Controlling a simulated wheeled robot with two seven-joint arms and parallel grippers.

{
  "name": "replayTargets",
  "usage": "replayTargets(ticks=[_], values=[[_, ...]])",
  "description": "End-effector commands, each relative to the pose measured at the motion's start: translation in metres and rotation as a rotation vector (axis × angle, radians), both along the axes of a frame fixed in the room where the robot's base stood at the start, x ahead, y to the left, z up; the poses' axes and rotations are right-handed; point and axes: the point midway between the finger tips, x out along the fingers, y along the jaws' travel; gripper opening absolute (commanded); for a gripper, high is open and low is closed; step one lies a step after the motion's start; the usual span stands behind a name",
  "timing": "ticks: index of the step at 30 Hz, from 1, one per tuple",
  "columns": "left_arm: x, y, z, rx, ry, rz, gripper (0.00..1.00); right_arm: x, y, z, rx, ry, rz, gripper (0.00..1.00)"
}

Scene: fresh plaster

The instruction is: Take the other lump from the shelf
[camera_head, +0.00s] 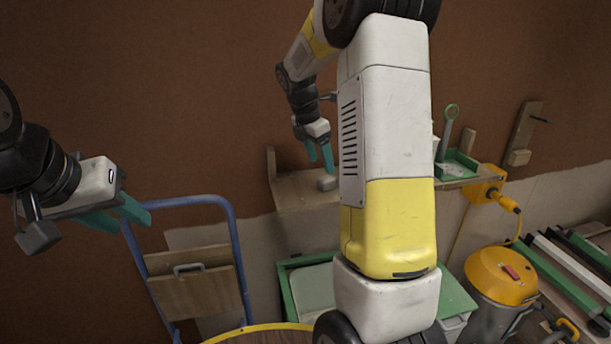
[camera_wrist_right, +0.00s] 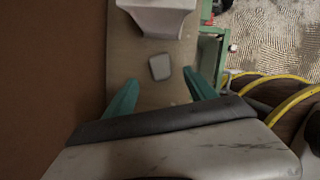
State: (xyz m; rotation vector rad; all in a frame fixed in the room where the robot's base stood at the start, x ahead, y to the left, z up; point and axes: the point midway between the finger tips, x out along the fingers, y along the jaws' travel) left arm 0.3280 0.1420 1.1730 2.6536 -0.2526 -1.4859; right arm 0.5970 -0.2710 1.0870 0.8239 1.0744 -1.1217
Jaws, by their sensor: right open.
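A small grey lump (camera_head: 327,183) lies on the wooden wall shelf (camera_head: 290,192), near its left end. My right gripper (camera_head: 321,163) is open, just above the lump, fingers pointing down. In the right wrist view the lump (camera_wrist_right: 159,67) lies on the shelf board (camera_wrist_right: 150,97), ahead of and between the two teal fingertips (camera_wrist_right: 159,76); no contact shows. My left gripper (camera_head: 128,214) is at the far left, away from the shelf; its teal fingers overlap in view, so its opening is unclear. My right arm hides the middle of the shelf.
A green tray (camera_head: 457,165) sits on the shelf's right part. Below stand a blue-framed cart (camera_head: 235,250), a green-edged bench (camera_head: 290,290) and a yellow-lidded vacuum (camera_head: 500,277). A pale object (camera_wrist_right: 158,18) shows beyond the lump. The brown wall (camera_head: 220,110) is close behind the shelf.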

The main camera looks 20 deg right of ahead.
Motion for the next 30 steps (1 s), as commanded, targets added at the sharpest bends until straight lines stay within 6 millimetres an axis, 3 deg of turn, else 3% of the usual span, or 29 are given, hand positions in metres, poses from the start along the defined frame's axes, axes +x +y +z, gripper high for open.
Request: replayTargets(ticks=[12,22,30], values=[[0.000,0.000,0.000,0.000,0.000,0.000,0.36,0.003,-0.017,-0.054,0.001,0.002,-0.003,0.65],[0.000,0.000,0.000,0.000,0.000,0.000,0.36,0.005,-0.019,-0.061,0.001,-0.002,-0.003,0.65],[0.000,0.000,0.000,0.000,0.000,0.000,0.36,0.005,-0.019,-0.061,0.001,-0.002,-0.003,0.12]])
